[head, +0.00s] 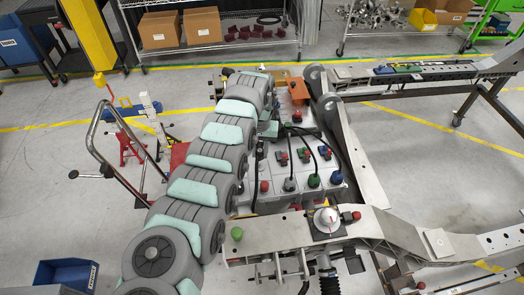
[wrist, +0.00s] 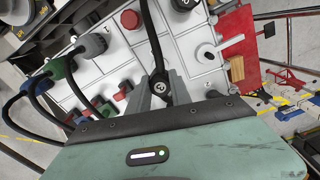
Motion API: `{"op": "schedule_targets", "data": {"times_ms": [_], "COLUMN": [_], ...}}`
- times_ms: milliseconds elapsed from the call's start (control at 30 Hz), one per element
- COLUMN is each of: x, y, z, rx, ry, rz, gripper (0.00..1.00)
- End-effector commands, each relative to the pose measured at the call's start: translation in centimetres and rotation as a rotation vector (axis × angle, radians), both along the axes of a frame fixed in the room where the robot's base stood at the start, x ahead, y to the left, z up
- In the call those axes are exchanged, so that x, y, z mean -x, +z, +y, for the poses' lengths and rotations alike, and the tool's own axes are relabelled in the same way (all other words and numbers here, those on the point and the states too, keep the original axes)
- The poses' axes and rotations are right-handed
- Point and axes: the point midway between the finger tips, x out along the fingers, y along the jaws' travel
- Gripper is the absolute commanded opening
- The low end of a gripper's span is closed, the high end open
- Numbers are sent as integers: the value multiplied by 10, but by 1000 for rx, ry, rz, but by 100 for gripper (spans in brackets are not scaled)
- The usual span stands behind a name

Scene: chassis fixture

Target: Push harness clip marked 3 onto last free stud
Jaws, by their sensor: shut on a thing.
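My gripper (wrist: 159,98) is shut on a black ring-shaped clip (wrist: 158,86) in the wrist view, and a black cable runs up from it. A pale mark shows on the clip, too small to read surely. The clip is over the white panel (wrist: 188,62); I cannot tell whether it touches it. A round black part with a pale centre (wrist: 209,56) is on the panel to the right of the clip. In the head view the panel (head: 272,205) lies right of my arm, which hides the fingertips.
Grey (wrist: 92,44), green (wrist: 55,68) and red (wrist: 129,20) round parts stand on the panel, some with black cables. In the head view, a metal chassis rail (head: 270,232) runs in front, and a bracketed rail (head: 352,150) runs along the panel's right.

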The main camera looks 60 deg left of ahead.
Motion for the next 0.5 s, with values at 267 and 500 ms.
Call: {"op": "schedule_targets", "data": {"times_ms": [267,500], "x": [0,0], "y": [-32,-26], "z": [0,0], "rx": [-1,0], "ry": [-1,-1], "rz": [1,0], "gripper": [0,0]}}
